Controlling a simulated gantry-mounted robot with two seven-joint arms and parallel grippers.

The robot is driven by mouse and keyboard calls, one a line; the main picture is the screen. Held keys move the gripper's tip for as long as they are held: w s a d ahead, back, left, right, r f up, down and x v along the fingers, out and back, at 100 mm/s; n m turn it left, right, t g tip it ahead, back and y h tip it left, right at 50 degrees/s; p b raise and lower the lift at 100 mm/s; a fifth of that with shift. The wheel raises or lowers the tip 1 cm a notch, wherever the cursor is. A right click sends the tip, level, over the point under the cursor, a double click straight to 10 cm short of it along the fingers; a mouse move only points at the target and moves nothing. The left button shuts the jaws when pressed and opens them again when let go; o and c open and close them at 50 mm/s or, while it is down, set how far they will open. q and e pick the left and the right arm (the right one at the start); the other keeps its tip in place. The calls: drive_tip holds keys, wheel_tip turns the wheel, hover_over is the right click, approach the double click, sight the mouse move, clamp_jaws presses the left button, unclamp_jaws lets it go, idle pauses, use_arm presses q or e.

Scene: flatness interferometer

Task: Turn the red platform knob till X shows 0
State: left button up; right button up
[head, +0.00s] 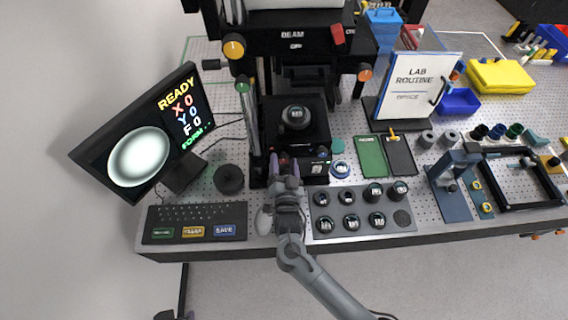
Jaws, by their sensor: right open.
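My right gripper (284,163) is open at the front edge of the black instrument's platform (312,128). Its arm comes up from the lower right. No red knob shows clearly on the platform front; the gripper covers that spot, so I cannot tell whether the fingers are around it or touching it. A round dark-rimmed optic (295,116) sits on the platform. The tilted monitor (140,155) at the left reads READY, with X 0 in red, Y 0 and F 0, beside a pale disc. My left gripper is not in view.
A tray of round optics (362,222) lies right of my arm. A keyboard (194,221) and a mouse (264,220) lie left of it. A dark round puck (228,179) stands nearby. A red lever (338,36) sits high on the instrument.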

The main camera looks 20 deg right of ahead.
drive_tip(key=b+v, duration=0.1)
drive_tip(key=v, duration=0.9)
drive_tip(key=shift+s+b, duration=0.3)
drive_tip(key=shift+s, duration=0.05)
drive_tip(key=shift+a, duration=0.1)
idle(0.5)
idle(0.6)
